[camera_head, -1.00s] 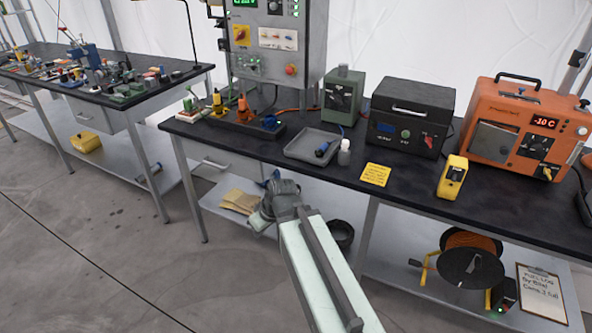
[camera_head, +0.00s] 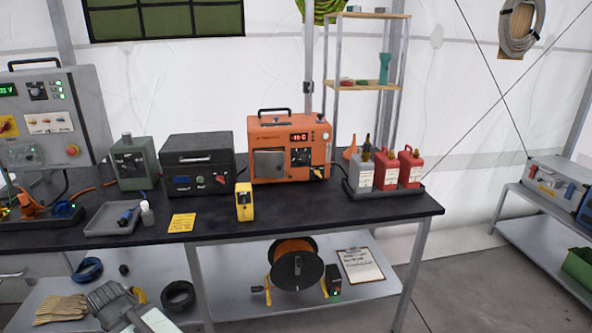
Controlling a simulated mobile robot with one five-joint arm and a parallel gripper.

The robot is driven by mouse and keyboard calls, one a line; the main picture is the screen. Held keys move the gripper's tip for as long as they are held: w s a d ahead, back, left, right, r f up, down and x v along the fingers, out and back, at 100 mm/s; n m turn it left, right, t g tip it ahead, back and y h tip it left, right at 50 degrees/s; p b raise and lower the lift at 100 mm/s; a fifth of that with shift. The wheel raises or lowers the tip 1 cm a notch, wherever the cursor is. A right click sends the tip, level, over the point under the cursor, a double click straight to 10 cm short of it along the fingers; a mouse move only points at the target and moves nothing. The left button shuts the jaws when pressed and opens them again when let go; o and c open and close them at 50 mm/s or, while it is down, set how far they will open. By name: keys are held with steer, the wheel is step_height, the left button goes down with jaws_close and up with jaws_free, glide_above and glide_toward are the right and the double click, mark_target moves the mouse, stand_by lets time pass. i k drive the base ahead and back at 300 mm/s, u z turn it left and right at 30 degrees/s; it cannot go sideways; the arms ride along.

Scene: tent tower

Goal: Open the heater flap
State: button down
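The heater is an orange box (camera_head: 262,131) with a top handle and a lit red display, standing at the back of the black bench. A grey metal flap (camera_head: 269,165) covers the left part of its front and appears closed. A dark control panel (camera_head: 301,157) is to the right of the flap, under the display. My gripper (camera_head: 108,297) is at the lower left, low in front of the bench and far from the heater. Its fingers are too unclear to tell whether they are open or shut.
A yellow handheld device (camera_head: 244,202) stands on the bench in front of the heater, left of the flap. A black box (camera_head: 198,163) stands left of the heater. Jerrycans (camera_head: 386,172) stand in a tray to the right. A cable reel (camera_head: 296,266) is on the lower shelf.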

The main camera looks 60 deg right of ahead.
mark_target(268, 164)
steer(key=z, duration=0.8)
steer(key=i, duration=0.25)
